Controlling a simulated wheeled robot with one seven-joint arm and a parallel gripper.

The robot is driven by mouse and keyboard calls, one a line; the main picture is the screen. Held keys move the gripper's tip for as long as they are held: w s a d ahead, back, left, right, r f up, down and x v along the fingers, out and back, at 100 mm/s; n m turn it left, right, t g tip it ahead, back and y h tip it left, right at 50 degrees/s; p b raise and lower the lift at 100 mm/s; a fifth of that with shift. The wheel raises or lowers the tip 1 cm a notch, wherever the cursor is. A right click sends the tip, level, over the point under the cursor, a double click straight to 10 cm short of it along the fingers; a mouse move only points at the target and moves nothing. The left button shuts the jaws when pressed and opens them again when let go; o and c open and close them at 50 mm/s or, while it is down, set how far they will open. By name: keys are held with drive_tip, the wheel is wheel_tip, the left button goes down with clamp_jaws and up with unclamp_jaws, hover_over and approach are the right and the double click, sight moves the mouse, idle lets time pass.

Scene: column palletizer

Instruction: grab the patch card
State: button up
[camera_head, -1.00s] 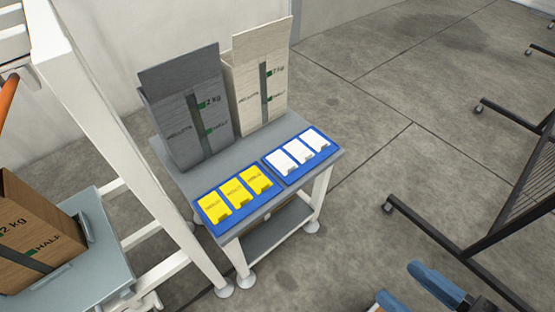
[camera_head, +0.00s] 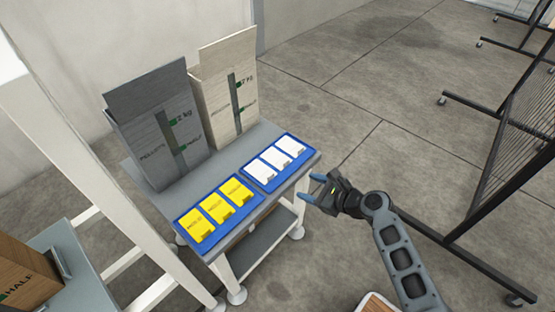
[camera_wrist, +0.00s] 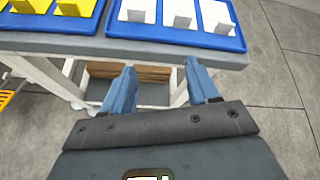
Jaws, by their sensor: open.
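Several yellow cards lie in a blue tray (camera_head: 184,232) at the front left of a grey table; the middle yellow card (camera_head: 217,206) carries printed text. Three white cards, one of them the middle white card (camera_head: 276,157), lie in a second blue tray (camera_head: 250,176) to the right. I cannot tell which card is the patch card. My gripper (camera_head: 311,187) is open and empty, just off the table's right front edge, near the white cards. In the wrist view its blue fingers (camera_wrist: 160,92) are apart, below the table edge, with the white cards (camera_wrist: 180,12) beyond them.
A grey box (camera_head: 150,135) and a cream box (camera_head: 222,100) stand at the table's back. A white frame (camera_head: 75,130) and a brown box (camera_head: 25,270) are at left. A black mesh rack (camera_head: 510,150) stands right; open floor lies between.

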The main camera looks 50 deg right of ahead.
sight(287, 161)
drive_tip(key=w+d+m, duration=0.1)
drive_tip(key=w, duration=0.2)
drive_tip(key=w+d+m, duration=0.1)
drive_tip(key=w, duration=0.3)
drive_tip(key=w+d+m+t+b, duration=0.1)
drive_tip(key=w, duration=0.3)
drive_tip(key=shift+d+f+y, duration=0.1)
drive_tip(key=shift+f+y, duration=0.2)
drive_tip(key=shift+f, duration=0.1)
clamp_jaws()
